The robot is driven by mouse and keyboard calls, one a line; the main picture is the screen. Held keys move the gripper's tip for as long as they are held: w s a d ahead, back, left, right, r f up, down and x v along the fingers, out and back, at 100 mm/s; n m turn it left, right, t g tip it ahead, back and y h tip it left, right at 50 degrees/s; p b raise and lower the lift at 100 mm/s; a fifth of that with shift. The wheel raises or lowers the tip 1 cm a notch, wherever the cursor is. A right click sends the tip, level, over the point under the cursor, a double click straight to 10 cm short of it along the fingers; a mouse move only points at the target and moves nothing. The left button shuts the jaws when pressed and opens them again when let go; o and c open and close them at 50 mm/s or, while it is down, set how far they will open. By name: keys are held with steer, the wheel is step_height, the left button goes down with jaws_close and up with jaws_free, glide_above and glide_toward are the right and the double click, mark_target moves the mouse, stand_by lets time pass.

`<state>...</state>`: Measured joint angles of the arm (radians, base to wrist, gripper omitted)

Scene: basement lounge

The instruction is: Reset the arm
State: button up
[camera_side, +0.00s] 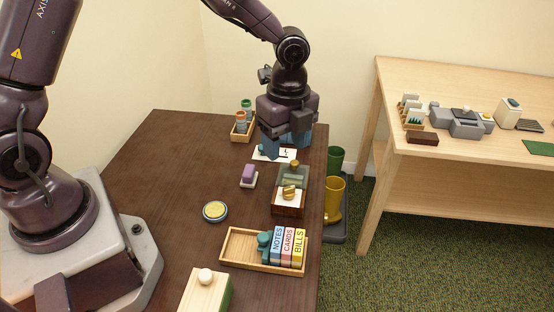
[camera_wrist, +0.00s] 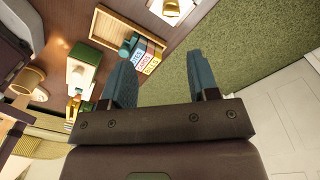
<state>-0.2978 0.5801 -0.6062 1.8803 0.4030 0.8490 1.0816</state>
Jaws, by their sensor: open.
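My gripper (camera_side: 285,147) hangs fingers down over the far right part of the dark table (camera_side: 160,190). It is just above or in front of a white card (camera_side: 262,155) with dark marks, and partly hides it. I cannot tell the height between them. In the wrist view my gripper (camera_wrist: 161,72) shows two blue-grey fingers spread wide apart with nothing between them. The gap there shows green carpet and the table's edge.
A wooden tray (camera_side: 236,246) holds a teal piece and boxes marked NOTES, CARDS and BILLS. A glass-topped case (camera_side: 290,207), purple-topped stamp (camera_side: 249,174), round yellow-topped tin (camera_side: 215,211), knobbed box (camera_side: 205,290) and bottle crate (camera_side: 240,136) stand around. A light side table (camera_side: 460,80) stands right.

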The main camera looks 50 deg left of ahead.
steer(key=s+a+r+n+t, duration=0.3)
steer(key=s+r+n, duration=0.6)
steer(key=s+a+r+n+t, duration=0.3)
steer(key=s+a+r+n, duration=0.1)
steer(key=s+r+n, duration=0.5)
steer(key=shift+s+a, duration=0.25)
